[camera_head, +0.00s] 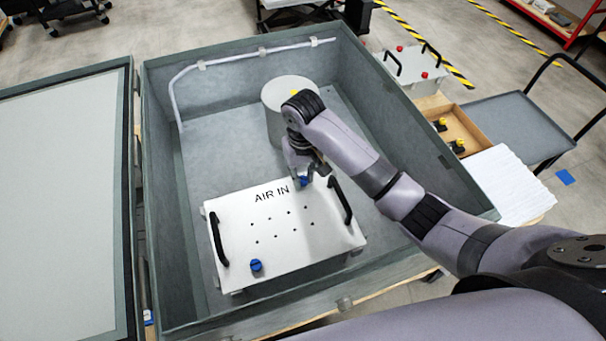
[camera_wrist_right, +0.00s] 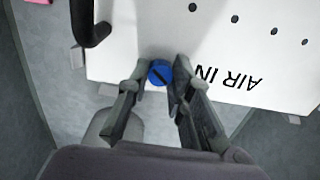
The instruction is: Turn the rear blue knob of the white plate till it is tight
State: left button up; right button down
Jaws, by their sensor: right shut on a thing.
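The white plate (camera_head: 286,250), marked AIR IN, lies in the large grey box and has a black handle on each side. Its rear blue knob (camera_head: 304,181) is at the far right corner, partly hidden by my right gripper (camera_head: 308,176). In the right wrist view the rear blue knob (camera_wrist_right: 160,72) shows a dark slot and sits between the two fingertips of my right gripper (camera_wrist_right: 160,78), which is shut on it. The front blue knob (camera_head: 256,265) is at the plate's near left corner, clear of the gripper. My left gripper is not in view.
A pale cylinder (camera_head: 272,122) stands in the box (camera_head: 160,215) behind the plate. A white pipe (camera_head: 250,55) runs along the back wall. Outside, right, are a white box with red knobs (camera_head: 410,72), a wooden tray (camera_head: 468,132) and a grey cart (camera_head: 520,125).

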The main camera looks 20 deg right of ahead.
jog(key=m, duration=0.7)
jog(key=shift+w+a+r, duration=0.1)
jog(key=shift+w+r, duration=0.15)
jog(key=shift+r, duration=0.05)
jog(key=m, duration=0.4)
jog(key=shift+m, duration=2)
jog(key=c, duration=1.8)
grip_release()
jog(key=o, duration=0.4)
jog(key=shift+s+f, duration=0.15)
jog(key=shift+f, duration=0.05)
